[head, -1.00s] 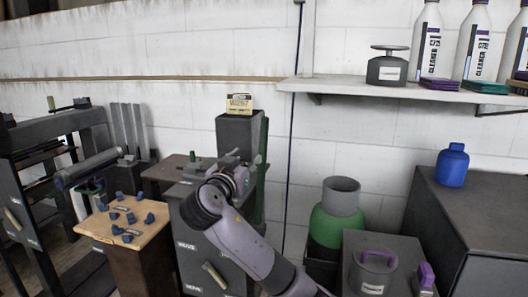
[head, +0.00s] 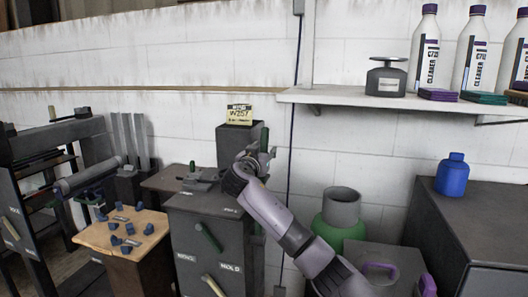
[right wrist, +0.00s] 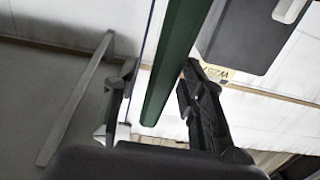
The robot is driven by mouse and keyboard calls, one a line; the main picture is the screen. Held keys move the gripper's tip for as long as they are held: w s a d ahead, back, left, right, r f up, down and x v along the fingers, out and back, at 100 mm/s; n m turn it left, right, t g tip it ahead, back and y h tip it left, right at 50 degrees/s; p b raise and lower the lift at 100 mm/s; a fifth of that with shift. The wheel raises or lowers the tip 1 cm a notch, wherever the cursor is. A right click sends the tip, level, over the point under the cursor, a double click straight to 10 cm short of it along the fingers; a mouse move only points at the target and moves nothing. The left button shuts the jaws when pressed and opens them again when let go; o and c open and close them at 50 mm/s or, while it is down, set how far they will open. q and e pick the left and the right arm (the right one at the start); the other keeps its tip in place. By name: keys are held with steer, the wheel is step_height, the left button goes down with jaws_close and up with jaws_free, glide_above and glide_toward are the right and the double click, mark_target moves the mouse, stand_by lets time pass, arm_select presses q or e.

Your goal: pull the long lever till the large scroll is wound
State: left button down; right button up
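The long lever is probably the upright green bar (head: 264,138) beside the dark block with the yellow sign. In the right wrist view, the green bar (right wrist: 174,60) runs between the two fingers. My right gripper (head: 258,158) is at this bar; in the wrist view its fingers (right wrist: 160,105) are spread on either side, with a gap at least on the left. The bar's lower part is hidden behind my gripper and arm in the head view. A grey roll (head: 88,175) on the rack at left may be the large scroll. My left gripper is not in view.
A dark cabinet (head: 190,262) with a short green handle (head: 208,237) stands below my right gripper. A wooden-topped stand (head: 95,237) with several blue pieces is at left. A green canister (head: 335,230) stands right of my arm, below a shelf (head: 350,98).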

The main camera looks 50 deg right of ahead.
steer(key=shift+w+d, duration=0.1)
steer(key=shift+d, duration=0.15)
steer(key=shift+c, duration=0.5)
jaws_close()
stand_by(0.4)
